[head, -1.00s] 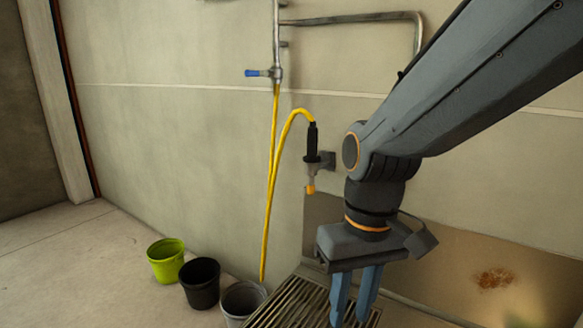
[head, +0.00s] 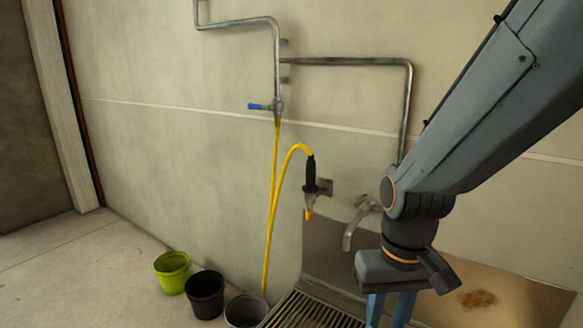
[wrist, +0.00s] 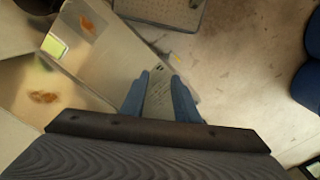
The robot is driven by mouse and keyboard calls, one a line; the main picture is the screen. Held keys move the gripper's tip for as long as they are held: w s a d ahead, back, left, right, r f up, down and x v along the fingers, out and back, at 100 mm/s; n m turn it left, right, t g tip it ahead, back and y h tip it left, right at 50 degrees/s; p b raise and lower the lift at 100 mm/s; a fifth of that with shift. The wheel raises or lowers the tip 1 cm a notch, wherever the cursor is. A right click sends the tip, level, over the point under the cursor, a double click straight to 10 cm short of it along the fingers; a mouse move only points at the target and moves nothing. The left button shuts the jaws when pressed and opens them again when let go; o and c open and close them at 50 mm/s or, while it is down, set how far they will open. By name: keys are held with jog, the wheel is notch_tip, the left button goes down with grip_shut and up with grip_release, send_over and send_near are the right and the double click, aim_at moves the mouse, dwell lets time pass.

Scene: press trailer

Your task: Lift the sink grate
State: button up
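The sink grate (head: 312,312) is a panel of parallel metal slats at the bottom of the head view, partly cut off by the frame edge. My gripper (head: 390,312) points down to the right of the visible slats, with its two blue fingers apart and the tips out of frame. In the wrist view, the fingers (wrist: 159,98) stand apart with nothing between them. A pale surface shows behind them. I cannot clearly make out the grate's slats in the wrist view.
A rust-stained splash panel (head: 535,300) and a tap (head: 355,228) are behind the gripper. A yellow hose (head: 270,215) hangs on the wall. Green (head: 172,272), black (head: 205,295) and grey (head: 245,311) buckets stand left of the grate. Floor farther left is clear.

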jog(key=shift+m, duration=0.4)
jog(key=d+r+p, duration=0.1)
jog(key=p, duration=0.1)
jog(key=d+r+p, duration=0.2)
jog(key=shift+s, duration=0.3)
jog(key=shift+c, duration=0.3)
jog(key=shift+d, duration=0.1)
grip_shut()
jog(key=w+a+f+n+h+b, duration=0.2)
jog(key=a+f+n+b, duration=0.25)
jog(key=f+b, duration=0.35)
jog(key=w+a+f+n+h+b, duration=0.3)
jog(key=f+n+b, duration=0.3)
jog(key=f, duration=0.4)
jog(key=w+a+f+n+h+b, duration=0.2)
jog(key=a+f+n+b, duration=0.2)
jog(key=f+n+b, duration=0.35)
jog(key=w+a+f+n+t+b, duration=0.3)
jog(key=a+f+n+t+b, duration=0.25)
jog(key=a+f+b, duration=0.35)
jog(key=w+a+f+n+t+b, duration=0.2)
jog(key=a+f+n+t+b, duration=0.2)
jog(key=a+f+n+b, duration=0.45)
jog(key=w+d+f+m+b, duration=0.2)
jog(key=w+d+f+b, duration=0.1)
jog(key=w+f, duration=0.4)
jog(key=shift+d+f+m, duration=0.3)
jog(key=shift+d+f, duration=0.05)
jog(key=shift+d, duration=0.3)
